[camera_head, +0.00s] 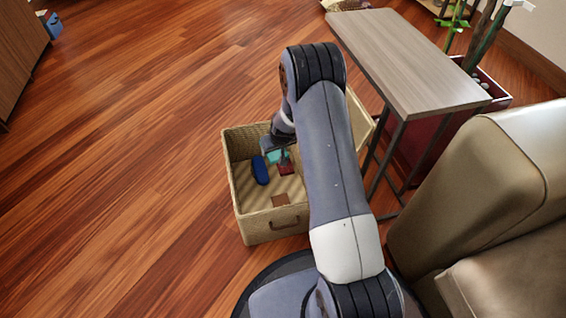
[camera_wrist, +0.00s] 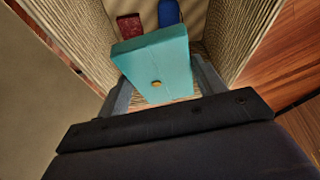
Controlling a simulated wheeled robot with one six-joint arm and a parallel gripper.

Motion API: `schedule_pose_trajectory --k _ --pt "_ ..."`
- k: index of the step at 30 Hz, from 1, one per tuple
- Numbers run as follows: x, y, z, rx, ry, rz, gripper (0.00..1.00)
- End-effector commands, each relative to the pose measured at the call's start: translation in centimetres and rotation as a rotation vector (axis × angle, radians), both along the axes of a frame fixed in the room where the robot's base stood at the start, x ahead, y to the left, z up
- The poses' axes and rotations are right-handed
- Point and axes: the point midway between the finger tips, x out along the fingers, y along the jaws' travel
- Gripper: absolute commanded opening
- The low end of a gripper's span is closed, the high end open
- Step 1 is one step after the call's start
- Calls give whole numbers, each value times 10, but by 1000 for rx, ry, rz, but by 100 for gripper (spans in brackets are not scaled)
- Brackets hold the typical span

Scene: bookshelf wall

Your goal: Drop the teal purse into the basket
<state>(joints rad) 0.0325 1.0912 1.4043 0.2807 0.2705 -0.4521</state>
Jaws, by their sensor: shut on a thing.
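The teal purse (camera_wrist: 154,62) is held between the two fingers of my gripper (camera_wrist: 160,92) in the wrist view, with a small gold clasp on its face. In the head view a small part of the purse (camera_head: 273,157) shows beside my gripper (camera_head: 279,154), within the outline of the basket. The woven basket (camera_head: 272,225) stands open on the wood floor, and its walls flank the purse in the wrist view. Whether the purse touches the basket's bottom I cannot tell.
A blue item (camera_head: 260,170) and a dark red item (camera_head: 286,169) lie in the basket. A side table (camera_head: 410,60) and a beige armchair (camera_head: 490,190) stand to the right.

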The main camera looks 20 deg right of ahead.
Motion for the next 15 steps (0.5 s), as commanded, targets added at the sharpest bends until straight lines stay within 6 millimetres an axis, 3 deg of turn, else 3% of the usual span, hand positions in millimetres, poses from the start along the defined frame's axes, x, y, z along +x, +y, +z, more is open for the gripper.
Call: schedule_pose_trajectory --k 2,3,12,15 --pt "0 0 1 0 -1 0 40" --pt "0 0 1 0 -1 0 66" --pt "0 0 1 0 -1 0 90" --pt "0 0 1 0 0 0 90"
